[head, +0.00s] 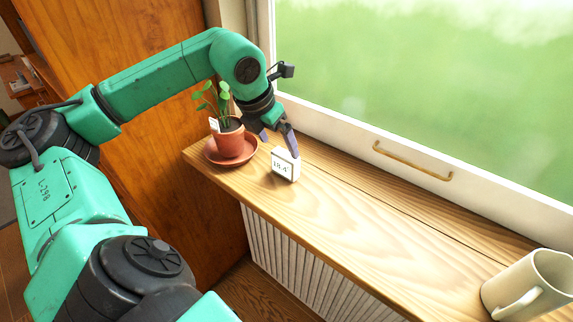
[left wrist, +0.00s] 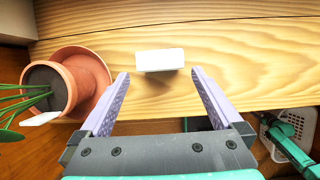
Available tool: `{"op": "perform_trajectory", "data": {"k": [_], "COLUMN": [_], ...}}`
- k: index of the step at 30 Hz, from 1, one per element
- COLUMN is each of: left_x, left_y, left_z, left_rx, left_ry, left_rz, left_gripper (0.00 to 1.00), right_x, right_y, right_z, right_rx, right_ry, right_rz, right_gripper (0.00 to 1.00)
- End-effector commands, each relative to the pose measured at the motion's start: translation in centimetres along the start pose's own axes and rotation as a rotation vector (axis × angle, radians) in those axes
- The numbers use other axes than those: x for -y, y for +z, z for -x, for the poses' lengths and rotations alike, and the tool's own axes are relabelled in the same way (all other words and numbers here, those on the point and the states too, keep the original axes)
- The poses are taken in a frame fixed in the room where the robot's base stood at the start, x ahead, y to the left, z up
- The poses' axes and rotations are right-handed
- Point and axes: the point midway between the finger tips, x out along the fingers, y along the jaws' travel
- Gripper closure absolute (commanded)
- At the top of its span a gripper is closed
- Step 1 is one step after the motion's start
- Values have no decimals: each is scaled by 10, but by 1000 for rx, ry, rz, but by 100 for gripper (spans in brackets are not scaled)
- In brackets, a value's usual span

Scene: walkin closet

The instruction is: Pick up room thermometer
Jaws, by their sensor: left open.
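The room thermometer (head: 285,163) is a small white block with dark digits on its front. It stands upright on the wooden window sill (head: 370,215), just right of the potted plant. My left gripper (head: 278,142) is open above and behind it in the head view. In the left wrist view the thermometer (left wrist: 160,60) shows as a white block from above, just beyond the fingertips and between their lines. The open fingers (left wrist: 158,78) have nothing between them. My right gripper is not in view.
A terracotta pot (head: 229,138) with a green plant stands on a saucer (head: 212,158) close left of the thermometer. In the left wrist view the saucer (left wrist: 95,68) is close to the left finger. The sill between is clear.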

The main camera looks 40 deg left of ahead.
Motion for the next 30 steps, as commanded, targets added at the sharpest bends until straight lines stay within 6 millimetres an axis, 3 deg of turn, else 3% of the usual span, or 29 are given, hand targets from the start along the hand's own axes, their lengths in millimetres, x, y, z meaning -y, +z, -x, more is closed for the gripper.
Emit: {"op": "perform_trajectory", "data": {"k": [12,19,20,24,25,30], "left_x": [0,0,0,0,0,0], "left_y": [3,3,3,3,3,3], "left_z": [-65,-72,-72,-71,-71,-71], "left_rx": [0,1,1,1,2,2], "left_ry": [-6,-3,-3,-3,-3,-3], "left_rz": [0,-1,-2,-1,-1,-1], "left_gripper": [0,0,8,61,65,65], "right_x": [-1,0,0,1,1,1], "right_y": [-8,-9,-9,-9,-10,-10], "right_z": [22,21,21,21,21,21], "right_rx": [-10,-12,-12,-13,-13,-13], "right_ry": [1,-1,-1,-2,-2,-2], "right_rz": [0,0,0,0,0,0], "right_gripper": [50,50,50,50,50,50]}}
